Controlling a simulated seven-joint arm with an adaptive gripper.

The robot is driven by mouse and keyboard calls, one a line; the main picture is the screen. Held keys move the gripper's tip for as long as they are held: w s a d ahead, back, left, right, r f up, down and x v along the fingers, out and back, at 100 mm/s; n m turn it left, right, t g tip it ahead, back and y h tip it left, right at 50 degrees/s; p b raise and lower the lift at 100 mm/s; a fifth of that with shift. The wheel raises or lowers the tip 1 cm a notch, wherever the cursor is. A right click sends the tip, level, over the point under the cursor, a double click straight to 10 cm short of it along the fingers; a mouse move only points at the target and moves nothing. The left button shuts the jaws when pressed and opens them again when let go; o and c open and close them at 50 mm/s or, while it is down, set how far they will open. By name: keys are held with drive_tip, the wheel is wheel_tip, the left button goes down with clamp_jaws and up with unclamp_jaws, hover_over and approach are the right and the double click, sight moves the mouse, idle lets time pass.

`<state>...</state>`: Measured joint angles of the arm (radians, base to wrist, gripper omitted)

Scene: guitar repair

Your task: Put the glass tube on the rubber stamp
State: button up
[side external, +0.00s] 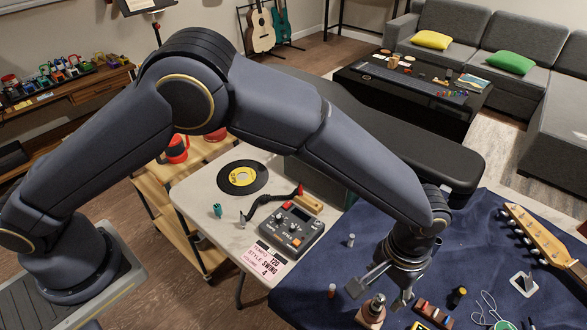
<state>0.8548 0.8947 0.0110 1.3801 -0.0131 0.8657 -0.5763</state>
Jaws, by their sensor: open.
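A small pale grey cylinder (350,240), which looks like the glass tube, stands upright on the blue cloth near its left edge. A wooden block with a dark metallic knob (371,312), which looks like the rubber stamp, is at the bottom of the view. My gripper (379,296) points down with its fingers spread, open and empty. It is just above and around the stamp's knob in the picture; I cannot tell whether it touches it. The glass tube is up and left of my gripper, apart from it.
A black-capped bottle (457,296), a reddish block (432,313) and thin wire loops (490,308) lie to the right. A guitar headstock (540,238) lies far right. A grey control box (291,230) sits on the pale table.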

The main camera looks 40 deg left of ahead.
sight(381, 295)
wheel_tip(381, 295, up, 7)
drive_tip(key=w+a+r+n+t+h, duration=0.1)
drive_tip(key=a+r, duration=0.7)
drive_tip(key=a, duration=0.3)
drive_tip(key=a+r+t, duration=0.1)
drive_tip(key=a+r, duration=0.7)
drive_tip(key=a, duration=0.2)
drive_tip(key=s+a+r+n+t+y, duration=0.1)
drive_tip(key=s+a+n+t, duration=0.1)
drive_tip(key=s+a, duration=1.3)
drive_tip(key=a+t, duration=0.1)
drive_tip(key=a, duration=0.1)
drive_tip(key=shift+a+r+t, duration=0.3)
